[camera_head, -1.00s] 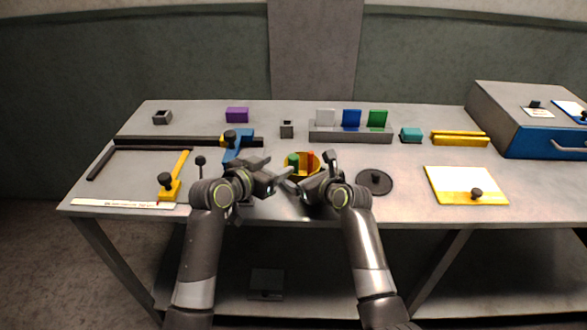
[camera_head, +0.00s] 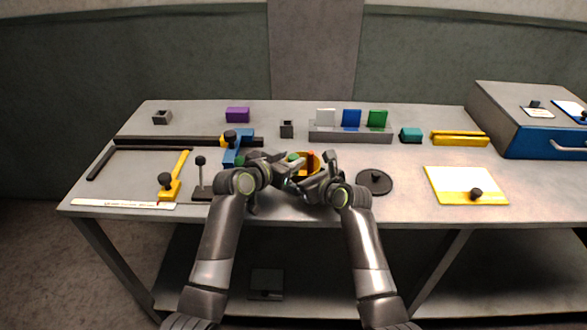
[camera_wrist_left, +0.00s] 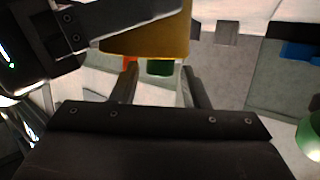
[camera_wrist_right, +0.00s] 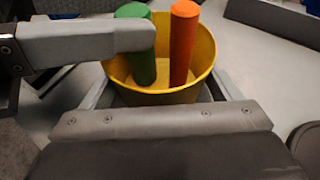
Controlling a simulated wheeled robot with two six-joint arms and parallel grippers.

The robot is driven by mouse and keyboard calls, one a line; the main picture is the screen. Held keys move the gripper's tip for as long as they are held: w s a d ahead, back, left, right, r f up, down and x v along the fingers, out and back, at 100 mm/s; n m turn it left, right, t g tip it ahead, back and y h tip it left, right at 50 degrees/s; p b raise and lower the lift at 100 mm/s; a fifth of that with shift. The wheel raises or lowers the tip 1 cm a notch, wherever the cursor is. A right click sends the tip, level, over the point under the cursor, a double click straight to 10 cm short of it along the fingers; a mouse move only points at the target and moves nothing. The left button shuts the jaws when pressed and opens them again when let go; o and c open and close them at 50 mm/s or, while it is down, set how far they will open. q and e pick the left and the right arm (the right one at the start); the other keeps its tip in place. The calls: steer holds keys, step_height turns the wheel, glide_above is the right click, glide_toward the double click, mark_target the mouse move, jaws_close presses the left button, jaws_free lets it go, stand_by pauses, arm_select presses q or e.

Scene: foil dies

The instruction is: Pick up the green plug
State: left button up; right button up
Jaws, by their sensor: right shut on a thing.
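The green plug (camera_wrist_right: 137,45) stands in a yellow cup (camera_wrist_right: 206,63) beside an orange plug (camera_wrist_right: 183,42). In the head view, the green plug (camera_head: 293,157) shows just above my left gripper (camera_head: 284,169). My right gripper (camera_wrist_right: 162,92) is shut on the cup, one finger on each side. My left gripper is open at the cup. In the right wrist view, one left finger crosses in front of the green plug and hides part of it. In the left wrist view, the green plug (camera_wrist_left: 160,67) lies between the fingers' lines; I cannot tell contact.
A rack (camera_head: 350,136) with white, blue and green plates stands behind the cup. A dark round disc (camera_head: 374,182) lies right of my right gripper. A knobbed stand (camera_head: 200,180) and a blue block (camera_head: 231,155) are to the left.

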arm_select(q)
steer(key=c, duration=0.8)
steer(key=shift+r, duration=0.1)
step_height(320, 180, up, 10)
steer(key=shift+f, duration=0.1)
arm_select(e)
steer(key=o, duration=0.9)
steer(key=shift+c, duration=0.2)
